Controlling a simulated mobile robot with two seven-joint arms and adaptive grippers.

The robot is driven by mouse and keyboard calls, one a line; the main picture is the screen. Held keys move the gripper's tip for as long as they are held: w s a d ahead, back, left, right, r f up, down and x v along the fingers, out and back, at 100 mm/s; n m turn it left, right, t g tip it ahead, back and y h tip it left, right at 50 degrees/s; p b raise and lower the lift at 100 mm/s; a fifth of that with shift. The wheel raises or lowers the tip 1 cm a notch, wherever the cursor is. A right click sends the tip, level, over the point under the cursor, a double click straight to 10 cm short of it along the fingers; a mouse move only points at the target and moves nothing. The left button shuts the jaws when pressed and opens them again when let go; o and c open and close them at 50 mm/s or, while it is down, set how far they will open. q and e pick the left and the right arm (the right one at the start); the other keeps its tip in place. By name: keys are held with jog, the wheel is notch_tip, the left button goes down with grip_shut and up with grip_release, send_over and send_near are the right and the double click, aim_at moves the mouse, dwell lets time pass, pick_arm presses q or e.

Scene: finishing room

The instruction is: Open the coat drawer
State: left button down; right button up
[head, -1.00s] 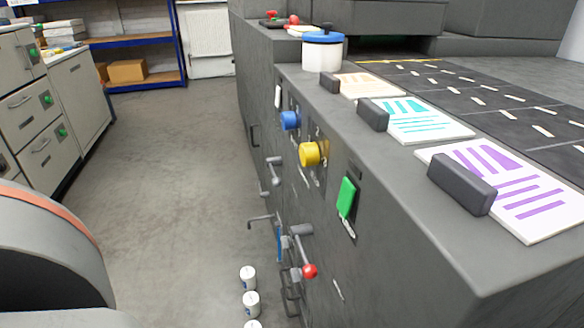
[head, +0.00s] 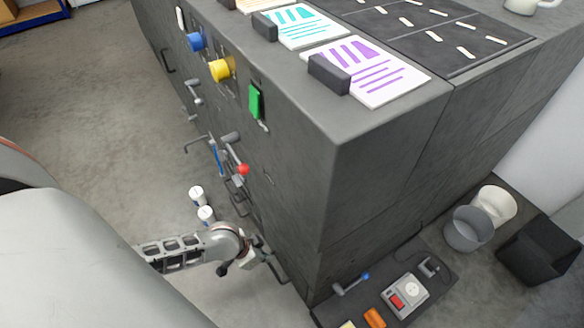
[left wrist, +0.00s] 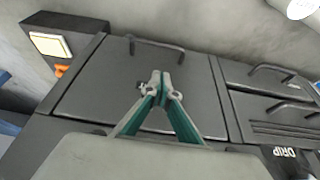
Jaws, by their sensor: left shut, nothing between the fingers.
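The dark grey cabinet (head: 380,150) has drawer fronts with bar handles along its lower front. No label reading "coat" shows, so I cannot tell which drawer is the coat drawer. My left gripper (head: 262,252) is low beside the cabinet front, near a bar handle (head: 277,270). In the left wrist view its fingertips (left wrist: 160,76) are together and empty, over a broad closed front (left wrist: 85,95). That front's bar handle (left wrist: 157,43) lies beyond the tips, apparently apart from them. My right gripper is not in view.
A "DRIP" label (left wrist: 285,152) shows beside other handled fronts.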

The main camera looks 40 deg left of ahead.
pick_arm(q)
jog(key=shift+g, duration=0.3)
jog(key=b+x, duration=0.1)
jog(key=x, duration=0.2)
jog(key=a+b+x, duration=0.1)
jog(key=b+x, duration=0.1)
jog(key=x, duration=0.1)
jog(key=a+b+x, duration=0.1)
jog(key=b+x, duration=0.1)
jog(key=x, duration=0.2)
jog(key=shift+s+a+f, duration=0.15)
jog(key=shift+s+f, duration=0.15)
jog(key=shift+s, duration=0.05)
jog(key=shift+w+f, duration=0.1)
jog(key=shift+w, duration=0.45)
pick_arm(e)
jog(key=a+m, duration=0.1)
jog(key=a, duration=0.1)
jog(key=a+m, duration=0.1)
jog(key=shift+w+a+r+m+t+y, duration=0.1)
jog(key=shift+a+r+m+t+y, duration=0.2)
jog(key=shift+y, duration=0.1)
pick_arm(q)
jog(key=shift+s, duration=0.1)
